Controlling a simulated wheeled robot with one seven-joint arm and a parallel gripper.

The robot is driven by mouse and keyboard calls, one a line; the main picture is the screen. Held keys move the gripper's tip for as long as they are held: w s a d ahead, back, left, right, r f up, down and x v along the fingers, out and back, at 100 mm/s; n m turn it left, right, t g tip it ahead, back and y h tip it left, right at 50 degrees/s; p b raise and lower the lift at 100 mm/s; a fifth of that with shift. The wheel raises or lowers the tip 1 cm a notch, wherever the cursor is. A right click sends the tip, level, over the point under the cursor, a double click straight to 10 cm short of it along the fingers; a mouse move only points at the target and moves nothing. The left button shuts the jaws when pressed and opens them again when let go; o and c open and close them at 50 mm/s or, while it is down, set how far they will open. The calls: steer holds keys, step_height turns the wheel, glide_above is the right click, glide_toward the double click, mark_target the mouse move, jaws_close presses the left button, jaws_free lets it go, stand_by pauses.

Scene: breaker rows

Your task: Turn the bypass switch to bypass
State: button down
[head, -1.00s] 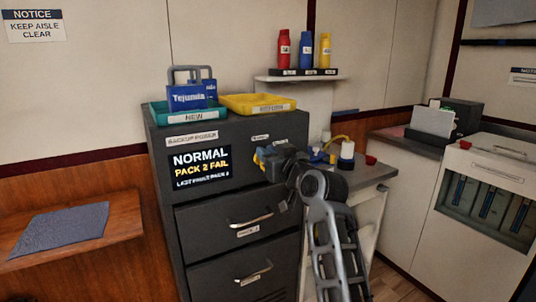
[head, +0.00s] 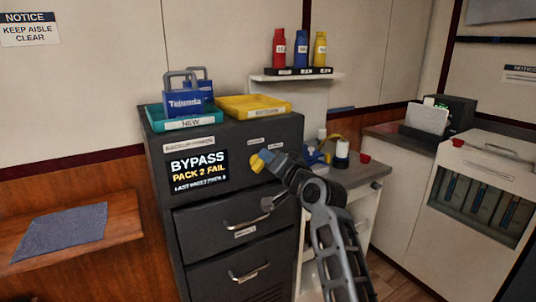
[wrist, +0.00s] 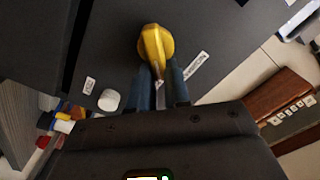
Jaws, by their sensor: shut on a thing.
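The bypass switch is a yellow knob (wrist: 152,48) on the front of the dark grey backup power cabinet (head: 280,135). In the wrist view my gripper (wrist: 160,82) has its blue fingers shut on the knob. In the head view the knob (head: 257,163) shows at the tip of my gripper (head: 268,160), to the right of the display. The display (head: 199,172) reads "BYPASS", "PACK 2 FAIL" and a smaller line. A small label and a white round knob (wrist: 109,99) show near the switch in the wrist view.
A teal tray (head: 188,124) with blue packs (head: 184,103) and a yellow tray (head: 253,106) stand on the cabinet. Two drawers with handles (head: 247,222) are below. A counter (head: 362,171) with small items is to the right, under a shelf with three bottles.

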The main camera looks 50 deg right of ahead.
steer(key=shift+d+f+m+p, duration=0.15)
steer(key=shift+m+p, duration=0.15)
steer(key=shift+m, duration=0.4)
steer(key=shift+d+f+m+p, duration=0.1)
steer(key=shift+m+p, duration=0.15)
steer(key=shift+m, duration=0.45)
steer(key=c, duration=1.1)
jaws_free()
steer(key=shift+s, duration=0.1)
steer(key=shift+b+v, duration=0.4)
steer(key=shift+v, duration=3.45)
steer(key=shift+a, duration=0.1)
